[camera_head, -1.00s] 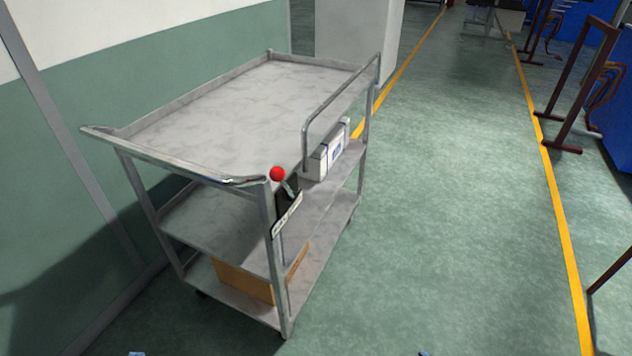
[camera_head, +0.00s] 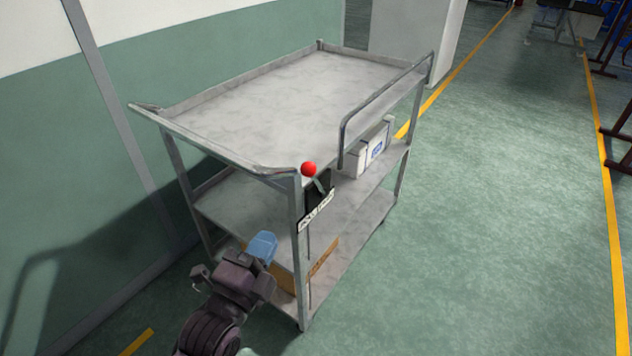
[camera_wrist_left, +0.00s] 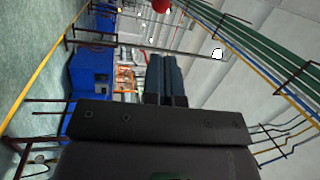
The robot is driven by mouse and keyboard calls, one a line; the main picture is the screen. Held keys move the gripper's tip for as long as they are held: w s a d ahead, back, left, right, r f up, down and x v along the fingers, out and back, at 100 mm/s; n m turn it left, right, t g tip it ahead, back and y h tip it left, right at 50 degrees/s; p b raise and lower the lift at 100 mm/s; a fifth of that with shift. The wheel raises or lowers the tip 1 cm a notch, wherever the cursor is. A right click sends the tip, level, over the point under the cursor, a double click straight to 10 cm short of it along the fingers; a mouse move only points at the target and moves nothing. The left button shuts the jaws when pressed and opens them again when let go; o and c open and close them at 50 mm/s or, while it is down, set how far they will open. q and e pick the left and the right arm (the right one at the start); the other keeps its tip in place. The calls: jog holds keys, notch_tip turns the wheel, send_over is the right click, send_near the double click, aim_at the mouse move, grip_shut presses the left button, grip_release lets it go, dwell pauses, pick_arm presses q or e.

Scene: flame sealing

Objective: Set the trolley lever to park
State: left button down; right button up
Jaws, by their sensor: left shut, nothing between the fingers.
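The metal trolley (camera_head: 270,100) stands beside the green and white wall in the head view, its top shelf bare. The lever with a red ball knob (camera_head: 309,169) is on the trolley's near right corner post, above a small labelled plate (camera_head: 316,211). My right gripper is not in view.
A white box (camera_head: 366,155) sits on the middle shelf and a cardboard box (camera_head: 323,257) on the bottom shelf. A raised rail (camera_head: 385,102) runs along the trolley's right side. Open green floor lies to the right, with a yellow line (camera_head: 603,180).

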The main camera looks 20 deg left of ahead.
pick_arm(q)
jog(key=shift+a+m, duration=0.1)
jog(key=shift+m, duration=0.4)
send_near(304, 174)
jog(key=x, duration=0.6)
jog(key=shift+w, duration=0.7)
jog(key=shift+w+r, duration=0.1)
